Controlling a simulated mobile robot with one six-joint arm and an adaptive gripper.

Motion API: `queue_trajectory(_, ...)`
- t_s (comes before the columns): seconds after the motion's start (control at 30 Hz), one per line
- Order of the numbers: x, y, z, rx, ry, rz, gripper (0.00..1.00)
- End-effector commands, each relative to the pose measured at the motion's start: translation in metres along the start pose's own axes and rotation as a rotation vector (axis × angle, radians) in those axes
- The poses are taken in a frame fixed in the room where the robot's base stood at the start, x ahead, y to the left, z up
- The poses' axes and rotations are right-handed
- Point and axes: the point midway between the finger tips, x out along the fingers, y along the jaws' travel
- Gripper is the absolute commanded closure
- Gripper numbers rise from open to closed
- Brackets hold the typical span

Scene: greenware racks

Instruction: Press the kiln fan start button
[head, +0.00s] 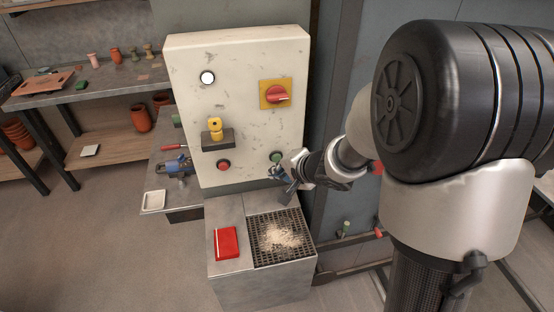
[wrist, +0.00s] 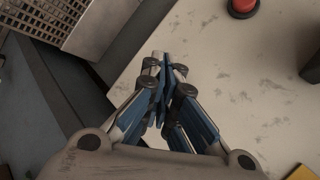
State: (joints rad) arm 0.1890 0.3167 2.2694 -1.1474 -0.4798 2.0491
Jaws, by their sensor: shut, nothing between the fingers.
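The pale control panel (head: 237,110) stands upright in the middle of the head view, its scuffed face also filling the right of the wrist view (wrist: 240,95). A green button (head: 276,156) sits low on its right side, and a red button (head: 223,165) low on its left. The red button also shows at the top of the wrist view (wrist: 243,6). My gripper (head: 274,172) is shut and empty, its tips just below the green button; contact cannot be told. In the wrist view the gripper's fingers (wrist: 163,62) meet, and the green button is hidden.
The panel also carries a white lamp (head: 207,77), a red rotary switch (head: 277,95) on a yellow plate and a yellow knob (head: 214,128) on a dark block. Below is a grey ledge with a red booklet (head: 226,243) and a powder-strewn grate (head: 262,259). A blue vise (head: 178,166) stands left.

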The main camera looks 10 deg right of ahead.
Motion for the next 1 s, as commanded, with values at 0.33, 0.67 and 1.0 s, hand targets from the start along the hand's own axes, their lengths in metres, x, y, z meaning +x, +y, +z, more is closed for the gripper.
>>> queue_trajectory(0.33, 0.0000, -0.0001, -0.0001, 0.000, 0.000, 0.000, 1.00)
queue_trajectory(0.67, 0.0042, -0.0046, -0.0036, 0.000, -0.001, 0.001, 1.00)
queue_trajectory(1.0, 0.0060, -0.0043, -0.0042, -0.001, 0.000, 0.000, 1.00)
